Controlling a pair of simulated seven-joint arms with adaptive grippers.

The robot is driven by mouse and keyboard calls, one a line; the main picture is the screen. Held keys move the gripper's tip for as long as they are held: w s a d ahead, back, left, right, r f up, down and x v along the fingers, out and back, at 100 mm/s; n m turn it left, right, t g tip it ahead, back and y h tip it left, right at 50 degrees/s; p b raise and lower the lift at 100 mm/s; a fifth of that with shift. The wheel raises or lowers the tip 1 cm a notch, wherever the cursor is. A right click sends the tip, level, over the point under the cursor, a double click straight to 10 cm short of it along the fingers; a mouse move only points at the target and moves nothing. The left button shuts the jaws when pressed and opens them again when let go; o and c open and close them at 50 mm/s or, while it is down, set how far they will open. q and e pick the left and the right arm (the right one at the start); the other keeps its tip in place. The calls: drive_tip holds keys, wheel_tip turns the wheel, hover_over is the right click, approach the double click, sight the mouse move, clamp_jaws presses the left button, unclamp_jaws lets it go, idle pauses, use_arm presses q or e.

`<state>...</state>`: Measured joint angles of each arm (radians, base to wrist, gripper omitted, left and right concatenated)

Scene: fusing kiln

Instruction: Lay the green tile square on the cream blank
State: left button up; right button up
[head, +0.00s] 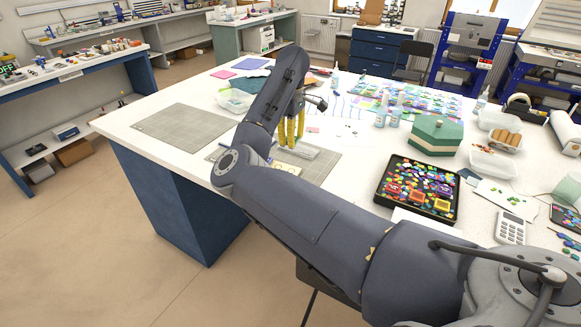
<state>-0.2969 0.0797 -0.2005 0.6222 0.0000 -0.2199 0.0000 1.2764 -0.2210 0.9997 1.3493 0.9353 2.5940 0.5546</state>
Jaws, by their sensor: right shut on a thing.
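My right arm reaches from the lower right across the table. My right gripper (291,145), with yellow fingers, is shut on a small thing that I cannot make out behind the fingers. It is over the right grey mat (322,168). A small cream piece (286,168), which looks like the cream blank, lies on this mat just below and in front of the fingers, partly hidden by my arm. I cannot make out the green tile; it may be hidden at the fingertips. My left gripper is not in view.
A clear flat piece (303,150) lies by the fingers. An empty grey mat (184,128) is at left. A black tray (443,208) of coloured glass, a green-and-cream octagonal box (433,136) and bottles (381,112) stand to the right. The table's front left corner is clear.

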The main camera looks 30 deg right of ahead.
sight(291, 167)
wheel_tip(291, 167, down, 12)
drive_tip(key=shift+r, duration=0.2)
idle(0.4)
drive_tip(key=shift+f, duration=0.15)
drive_tip(key=o, duration=1.1)
wheel_tip(291, 167, up, 12)
drive_tip(key=shift+r, duration=0.2)
drive_tip(key=shift+f, duration=0.1)
